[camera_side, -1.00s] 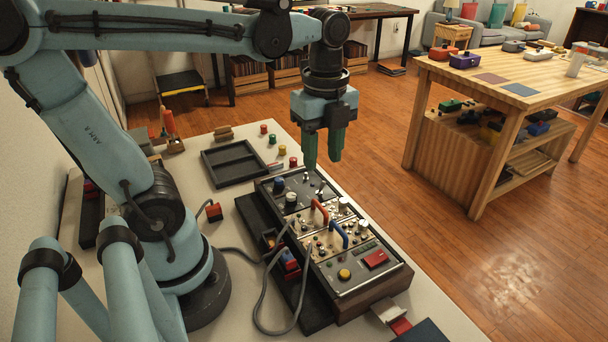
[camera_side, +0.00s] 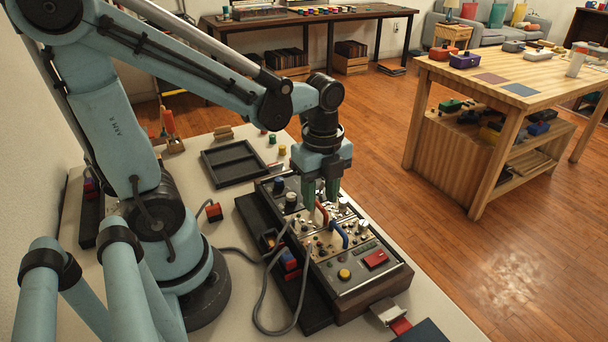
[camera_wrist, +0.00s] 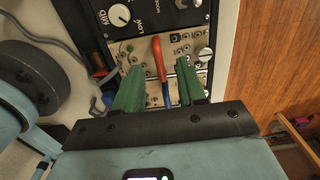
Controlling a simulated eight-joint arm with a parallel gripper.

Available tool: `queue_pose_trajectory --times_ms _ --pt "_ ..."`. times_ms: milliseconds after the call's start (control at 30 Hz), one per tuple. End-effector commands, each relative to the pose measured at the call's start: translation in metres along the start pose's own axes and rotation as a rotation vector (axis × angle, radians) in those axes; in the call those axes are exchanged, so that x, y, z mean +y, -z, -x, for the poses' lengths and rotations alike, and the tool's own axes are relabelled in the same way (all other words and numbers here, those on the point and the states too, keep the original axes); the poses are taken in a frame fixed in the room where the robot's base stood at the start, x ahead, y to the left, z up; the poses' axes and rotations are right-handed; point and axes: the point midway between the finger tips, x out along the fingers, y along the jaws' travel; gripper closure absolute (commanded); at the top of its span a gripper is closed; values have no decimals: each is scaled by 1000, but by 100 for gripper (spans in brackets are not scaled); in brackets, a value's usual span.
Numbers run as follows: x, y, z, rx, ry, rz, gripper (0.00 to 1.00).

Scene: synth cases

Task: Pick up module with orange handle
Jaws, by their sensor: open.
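The module with the orange handle (camera_side: 321,213) sits in the dark rack case (camera_side: 360,306) on the pale bench. Its arched handle also shows in the wrist view (camera_wrist: 158,57), between the tips of my two green fingers. My gripper (camera_side: 320,204) points down, open and empty, over the case. In the wrist view my gripper (camera_wrist: 160,70) has one finger on each side of the orange handle, with gaps. I cannot tell how far the fingertips are above the panel. The blue handle (camera_side: 339,234) of the neighbouring module stands just nearer the camera.
Knobs, jacks and switches crowd the panels around the handles. A grey cable (camera_side: 264,290) loops left of the case. An empty black tray (camera_side: 232,162) lies behind it. A wooden table (camera_side: 540,75) stands apart at the right.

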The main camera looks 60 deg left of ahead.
Motion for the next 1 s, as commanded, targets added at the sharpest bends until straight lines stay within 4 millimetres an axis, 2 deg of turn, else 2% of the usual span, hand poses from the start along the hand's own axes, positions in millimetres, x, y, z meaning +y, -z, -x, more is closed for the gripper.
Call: queue_pose_trajectory --times_ms 200,533,567,800,1000 --pt "-1 0 -18 0 2 0 60" --pt "0 0 -22 -1 2 0 60" --pt "0 0 -22 -1 2 0 61" --pt "0 0 -22 -1 2 0 98" --pt "0 0 -22 0 2 0 100"
